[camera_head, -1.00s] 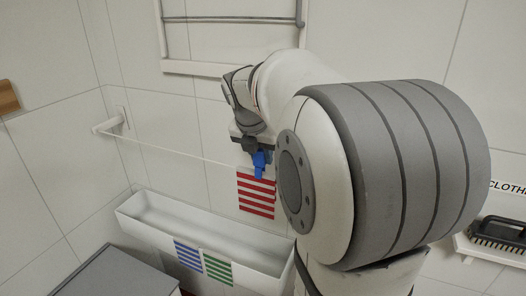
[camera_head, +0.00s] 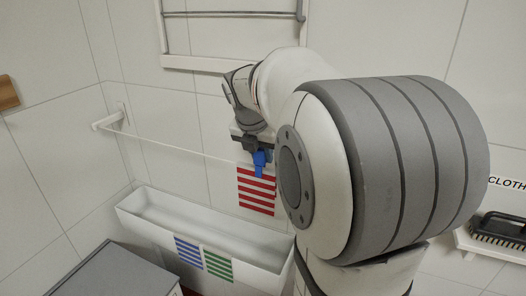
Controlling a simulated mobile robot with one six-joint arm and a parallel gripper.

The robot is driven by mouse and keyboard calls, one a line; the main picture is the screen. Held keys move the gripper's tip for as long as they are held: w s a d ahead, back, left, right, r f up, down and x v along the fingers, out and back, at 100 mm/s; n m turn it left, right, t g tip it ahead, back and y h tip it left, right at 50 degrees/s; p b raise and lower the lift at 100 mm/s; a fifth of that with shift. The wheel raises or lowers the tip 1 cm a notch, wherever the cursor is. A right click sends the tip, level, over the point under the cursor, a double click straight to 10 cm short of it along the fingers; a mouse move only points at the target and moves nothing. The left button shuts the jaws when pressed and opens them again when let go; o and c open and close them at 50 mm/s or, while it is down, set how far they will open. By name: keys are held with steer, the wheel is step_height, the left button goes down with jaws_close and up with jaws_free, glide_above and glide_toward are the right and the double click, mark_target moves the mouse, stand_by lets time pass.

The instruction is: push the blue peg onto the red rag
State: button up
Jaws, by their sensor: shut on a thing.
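The blue peg (camera_head: 259,161) is held in my gripper (camera_head: 258,150), which is shut on it. The peg points downward at the top edge of the red rag (camera_head: 256,192), a red and white striped cloth hanging from the thin line. The peg overlaps the rag's top edge in the picture; I cannot tell whether it grips the cloth. My arm hides the rag's right side and the line beyond it.
A white line (camera_head: 170,147) runs from a wall bracket (camera_head: 108,122) at left. Below is a white trough (camera_head: 150,216) with blue (camera_head: 188,252) and green striped cloths (camera_head: 218,265) at its front. A black brush (camera_head: 500,229) lies on a shelf at right. A white rack hangs above.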

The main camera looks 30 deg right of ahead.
steer(key=shift+f+b, duration=0.35)
steer(key=shift+f, duration=0.3)
steer(key=o, duration=1)
steer(key=shift+r, duration=0.1)
steer(key=p+v, duration=0.7)
steer(key=v, duration=0.1)
steer(key=shift+s+a+f+m+t+y+b, duration=0.1)
steer(key=shift+s+a+f+m+y+b, duration=0.35)
steer(key=shift+s+a+f+m, duration=2.35)
steer(key=shift+s+a+f+m+t+y, duration=0.1)
steer(key=shift+s+a+f+m+y, duration=0.65)
steer(key=shift+s+m, duration=3.8)
steer(key=shift+s+a+f+m+t+y+b, duration=0.1)
steer(key=shift+s+a+f+m+y+b, duration=0.35)
steer(key=shift+s+a+f+m, duration=3.2)
